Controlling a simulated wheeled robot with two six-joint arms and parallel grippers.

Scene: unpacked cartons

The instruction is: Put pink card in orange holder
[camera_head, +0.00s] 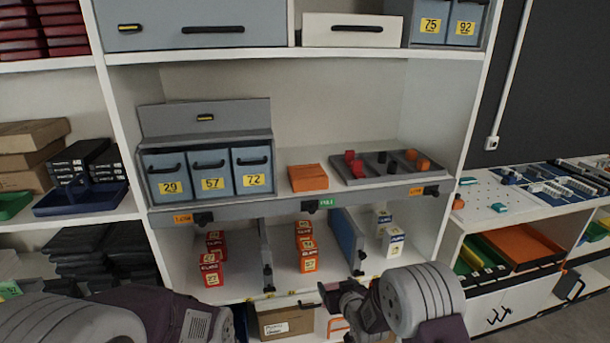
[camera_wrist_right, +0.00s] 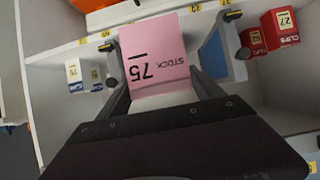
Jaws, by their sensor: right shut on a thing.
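The pink card (camera_wrist_right: 155,55), printed "STOCK 75", is held between the fingers of my right gripper (camera_wrist_right: 172,58) and appears upside down in the wrist view. In the head view, my right gripper (camera_head: 343,296) is in front of the lower shelf bay; the card cannot be made out there. I cannot tell for sure which thing is the orange holder. Orange tags sit on the shelf edge at left (camera_head: 183,218) and right (camera_head: 416,191), with a green tag (camera_head: 324,202) between them. My left arm shows at lower left, but its gripper is out of view.
Red cartons (camera_head: 210,270), orange cartons (camera_head: 307,250) and white-blue cartons (camera_head: 393,241) stand in the lower bay between upright dividers (camera_head: 346,240). Above are grey drawers (camera_head: 210,172), an orange box (camera_head: 308,177) and a grey tray (camera_head: 375,178). A brown carton (camera_head: 285,320) sits low down.

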